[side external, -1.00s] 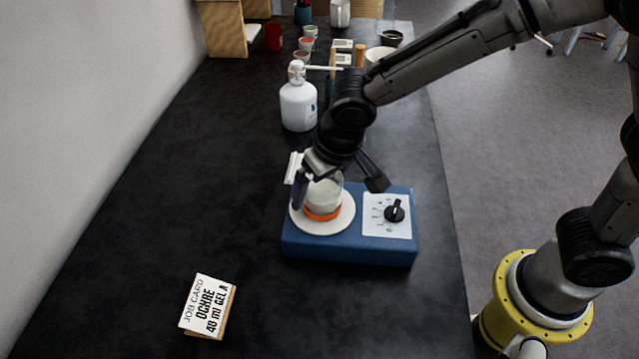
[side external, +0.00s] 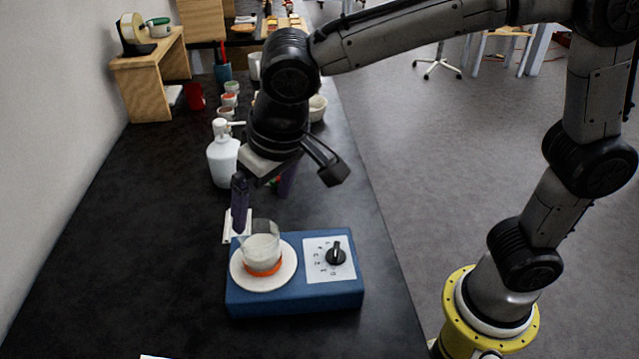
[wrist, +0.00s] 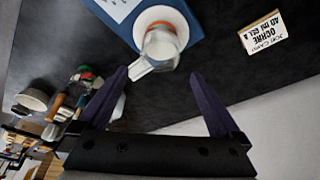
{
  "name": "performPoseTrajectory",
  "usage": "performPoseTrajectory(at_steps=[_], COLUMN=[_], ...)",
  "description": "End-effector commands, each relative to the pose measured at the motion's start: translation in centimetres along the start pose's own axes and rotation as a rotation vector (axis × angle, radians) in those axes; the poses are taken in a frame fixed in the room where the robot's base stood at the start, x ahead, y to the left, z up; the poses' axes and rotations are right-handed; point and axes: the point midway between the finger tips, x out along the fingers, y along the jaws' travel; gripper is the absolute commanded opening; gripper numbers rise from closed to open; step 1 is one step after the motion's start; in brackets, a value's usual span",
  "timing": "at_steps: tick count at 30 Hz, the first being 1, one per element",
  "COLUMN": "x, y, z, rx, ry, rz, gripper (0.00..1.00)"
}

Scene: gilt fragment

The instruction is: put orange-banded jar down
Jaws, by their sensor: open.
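The orange-banded jar (side external: 262,248) is clear glass with pale contents and an orange band near its base. It stands upright on the round white plate (side external: 239,276) of a blue device (side external: 290,297). A white piece (side external: 232,226) shows at the jar's left side. My gripper (side external: 263,192) is open and empty above the jar, with its purple fingers apart. In the wrist view the jar (wrist: 161,44) lies beyond and between the fingertips (wrist: 160,73), with the white plate (wrist: 184,24) around its base.
The blue device has a black knob (side external: 336,256) on its right. A white pump bottle (side external: 222,160) stands behind it, with small cups (side external: 229,98) farther back. A job card (wrist: 262,32) shows in the wrist view. The dark table left of the device is clear.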

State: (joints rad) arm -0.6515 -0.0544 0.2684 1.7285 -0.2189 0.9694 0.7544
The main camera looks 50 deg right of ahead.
Motion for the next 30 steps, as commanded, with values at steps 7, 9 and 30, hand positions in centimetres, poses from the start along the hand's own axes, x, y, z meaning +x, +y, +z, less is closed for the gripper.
performPoseTrajectory(at_steps=[7, 9, 30], x=[-1.4, -2.6, -5.2], y=[3.2, 6.4, 20.5], z=[0.5, 1.4, 16.3], rx=[0.011, 0.018, 0.000], ry=[0.012, 0.027, 0.192], rz=[-0.010, -0.017, 0.001], gripper=[1.00, 1.00, 1.00])
